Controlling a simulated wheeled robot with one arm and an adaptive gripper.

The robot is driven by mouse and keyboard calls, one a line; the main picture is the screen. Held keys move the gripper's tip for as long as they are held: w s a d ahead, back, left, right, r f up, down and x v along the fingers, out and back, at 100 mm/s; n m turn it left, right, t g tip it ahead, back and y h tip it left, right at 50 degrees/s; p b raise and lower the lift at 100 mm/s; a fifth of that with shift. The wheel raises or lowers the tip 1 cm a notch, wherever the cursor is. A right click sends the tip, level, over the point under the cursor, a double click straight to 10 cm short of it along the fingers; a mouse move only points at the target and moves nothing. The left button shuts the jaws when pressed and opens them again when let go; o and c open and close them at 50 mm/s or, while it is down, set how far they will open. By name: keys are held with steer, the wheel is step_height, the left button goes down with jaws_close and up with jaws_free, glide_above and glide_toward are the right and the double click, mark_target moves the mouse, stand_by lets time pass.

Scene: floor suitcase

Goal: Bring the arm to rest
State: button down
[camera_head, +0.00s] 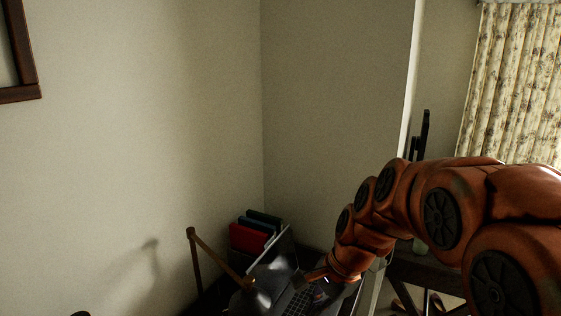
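My orange arm (440,210) reaches in from the right edge and bends down toward a desk corner. My gripper (318,290) is at the lower middle, dark and small, close above or beside a laptop's keyboard (296,303). Its fingers are in shadow and partly cut off by the bottom edge, so I cannot tell whether they are open or whether they touch anything.
A laptop screen (274,262) stands open in the corner, with a red binder (248,238) and darker ones behind. A brass desk lamp (192,255) stands left of it. A patterned curtain (515,85) hangs at the right. The upper middle is clear before bare walls.

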steer(key=s+d+f+n+g+h, duration=0.1)
steer(key=s+d+n, duration=0.2)
steer(key=s, duration=0.5)
steer(key=s+d+f+n+g+h, duration=0.1)
steer(key=s+d+n, duration=0.3)
steer(key=s, duration=0.4)
steer(key=s+d+f+n+h, duration=0.1)
steer(key=s+d+n, duration=0.3)
steer(key=s, duration=0.5)
steer(key=shift+f+n+g+h, duration=0.15)
steer(key=shift+n+g+h, duration=0.25)
steer(key=shift+d, duration=0.1)
